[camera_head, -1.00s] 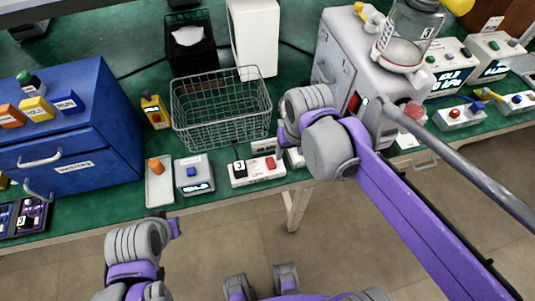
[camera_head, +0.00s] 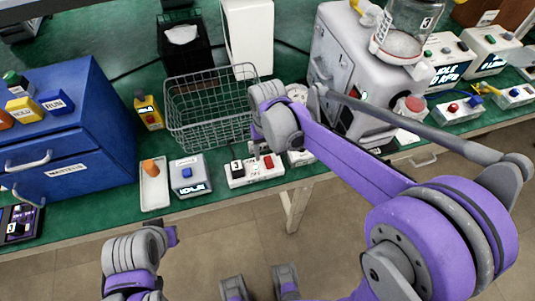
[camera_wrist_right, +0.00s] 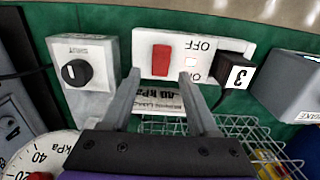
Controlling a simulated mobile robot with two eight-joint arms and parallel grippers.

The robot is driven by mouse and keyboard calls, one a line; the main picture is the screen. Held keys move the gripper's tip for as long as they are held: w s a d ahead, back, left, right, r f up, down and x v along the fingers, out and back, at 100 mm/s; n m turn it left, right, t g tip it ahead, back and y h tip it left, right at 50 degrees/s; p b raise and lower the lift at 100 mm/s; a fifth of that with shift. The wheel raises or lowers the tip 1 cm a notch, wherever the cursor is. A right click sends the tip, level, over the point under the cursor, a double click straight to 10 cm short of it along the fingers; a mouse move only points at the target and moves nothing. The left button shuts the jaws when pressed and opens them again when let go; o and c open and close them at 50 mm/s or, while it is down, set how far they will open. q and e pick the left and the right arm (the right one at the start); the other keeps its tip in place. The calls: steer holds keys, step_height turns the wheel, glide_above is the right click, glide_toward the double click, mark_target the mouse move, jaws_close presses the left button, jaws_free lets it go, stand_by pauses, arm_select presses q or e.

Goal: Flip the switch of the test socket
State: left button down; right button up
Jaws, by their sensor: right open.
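The test socket (camera_head: 240,181) is a white strip at the table's front edge, with a black plug marked 3 and a red switch (camera_head: 268,162). In the right wrist view the socket (camera_wrist_right: 222,25) lies ahead, its red switch (camera_wrist_right: 162,60) beside a lit square and "OFF"/"ON" lettering. My right gripper (camera_wrist_right: 160,75) is open and empty, its fingers apart on either side of the switch's line. Whether they touch the socket I cannot tell. In the head view my right wrist hides the fingers. My left arm is at the lower left; its finger opening does not show clearly.
A wire basket (camera_head: 210,115) stands behind the socket. A grey box with a blue button (camera_head: 187,172) is left of it.

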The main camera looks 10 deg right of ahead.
steer(key=shift+f, duration=0.9)
jaws_close()
